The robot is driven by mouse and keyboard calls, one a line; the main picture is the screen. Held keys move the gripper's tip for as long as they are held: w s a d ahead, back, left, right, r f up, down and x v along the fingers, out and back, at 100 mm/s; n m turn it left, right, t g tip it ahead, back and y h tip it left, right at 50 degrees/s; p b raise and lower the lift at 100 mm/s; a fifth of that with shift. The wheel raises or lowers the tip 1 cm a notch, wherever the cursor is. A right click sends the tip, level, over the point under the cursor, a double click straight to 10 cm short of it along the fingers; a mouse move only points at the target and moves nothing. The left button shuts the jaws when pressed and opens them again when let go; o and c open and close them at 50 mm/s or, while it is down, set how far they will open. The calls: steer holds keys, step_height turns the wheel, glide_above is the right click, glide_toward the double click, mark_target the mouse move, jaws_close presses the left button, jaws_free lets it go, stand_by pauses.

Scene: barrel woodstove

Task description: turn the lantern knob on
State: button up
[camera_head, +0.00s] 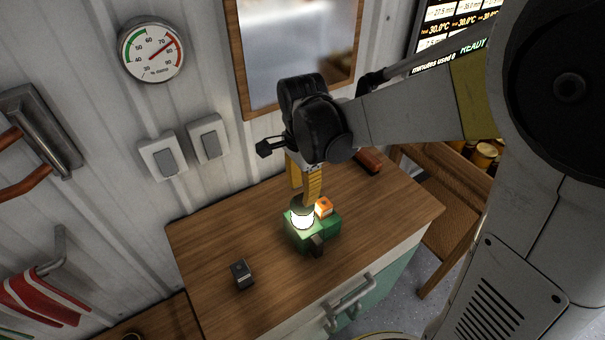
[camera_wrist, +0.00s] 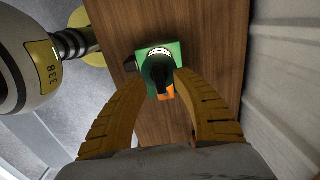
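The small lantern (camera_head: 302,219) stands on the wooden cabinet top, with a green base, a dark cap and a brightly glowing white glass. A dark part that looks like its knob (camera_head: 317,244) sticks out at the base's front. An orange block shows on its right side. My gripper (camera_head: 304,186) points down just above and behind the lantern. In the wrist view my gripper (camera_wrist: 160,76) has its yellow fingers spread wide, with the lantern's dark cap (camera_wrist: 159,68) between and beyond the tips. Nothing is held. I cannot tell whether a finger touches the lantern.
A small black box (camera_head: 242,274) lies on the wooden top (camera_head: 215,240) to the left. A reddish-brown object (camera_head: 368,160) lies at the back right. The wall behind carries two switches (camera_head: 186,148), a gauge (camera_head: 151,50) and a mirror (camera_head: 300,50). The left of the top is mostly clear.

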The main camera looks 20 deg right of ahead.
step_height(320, 180, up, 10)
steer(key=shift+r, duration=0.15)
stand_by(0.3)
steer(key=n+t+b, duration=0.3)
steer(key=n+b, duration=0.1)
steer(key=n, duration=0.2)
glide_toward(303, 195)
steer(key=s+d, duration=0.3)
steer(key=s+d+f+n+t+b, duration=0.2)
steer(key=s+d+f+n+t, duration=0.1)
steer(key=n, duration=0.5)
step_height(303, 195, down, 2)
steer(key=shift+s+f+n+t+b, duration=0.1)
steer(key=shift+s+n+t+b, duration=0.25)
steer(key=shift+s+t, duration=0.45)
